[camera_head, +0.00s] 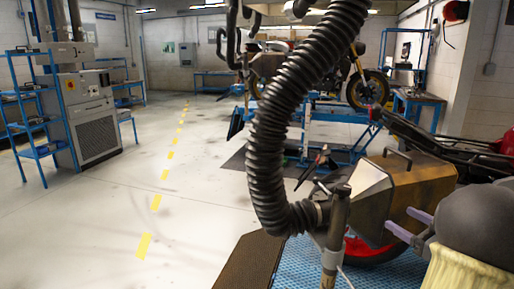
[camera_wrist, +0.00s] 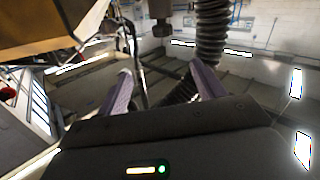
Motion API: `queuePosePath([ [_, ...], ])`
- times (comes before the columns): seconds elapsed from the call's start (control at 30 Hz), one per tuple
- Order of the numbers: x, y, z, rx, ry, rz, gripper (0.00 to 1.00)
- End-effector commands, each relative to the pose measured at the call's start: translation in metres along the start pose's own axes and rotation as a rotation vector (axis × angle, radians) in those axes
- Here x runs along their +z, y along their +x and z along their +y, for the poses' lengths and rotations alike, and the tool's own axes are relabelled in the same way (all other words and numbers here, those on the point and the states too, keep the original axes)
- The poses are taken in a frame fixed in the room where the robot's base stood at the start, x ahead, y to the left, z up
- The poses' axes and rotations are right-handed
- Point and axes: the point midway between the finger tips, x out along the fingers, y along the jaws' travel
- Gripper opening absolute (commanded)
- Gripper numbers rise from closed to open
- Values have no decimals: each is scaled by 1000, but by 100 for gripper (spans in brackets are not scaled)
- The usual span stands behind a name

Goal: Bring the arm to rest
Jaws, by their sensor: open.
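My gripper (camera_head: 408,224) is at the lower right of the head view, with its two pale purple fingers pointing left. The fingers are apart and nothing shows between them. They are close to a brown metal box-shaped hood (camera_head: 385,195); I cannot tell whether they touch it. In the wrist view my gripper (camera_wrist: 160,68) also shows with its fingers spread. A black corrugated hose (camera_wrist: 211,35) hangs beyond the fingers there.
The hose (camera_head: 280,110) hangs mid-view down to an upright metal post (camera_head: 335,235). A red and black motorcycle part (camera_head: 440,145) is at right. Another motorcycle (camera_head: 362,85) stands on a blue lift behind. A grey cabinet (camera_head: 95,115) stands left.

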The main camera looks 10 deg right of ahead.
Motion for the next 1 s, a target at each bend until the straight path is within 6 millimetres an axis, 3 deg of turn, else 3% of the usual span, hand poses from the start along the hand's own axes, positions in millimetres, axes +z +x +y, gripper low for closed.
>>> queuePosePath([
  [0.27, -19, 74, -12, 191, -35, -97, 68],
  [0.4, -18, 104, -32, 285, -17, -198, 68],
  [0.53, -12, 121, -61, 346, 19, -322, 68],
  [0.77, 10, 124, -140, 372, 106, -601, 68],
  [1.0, 31, 87, -250, 281, 192, -956, 68],
])
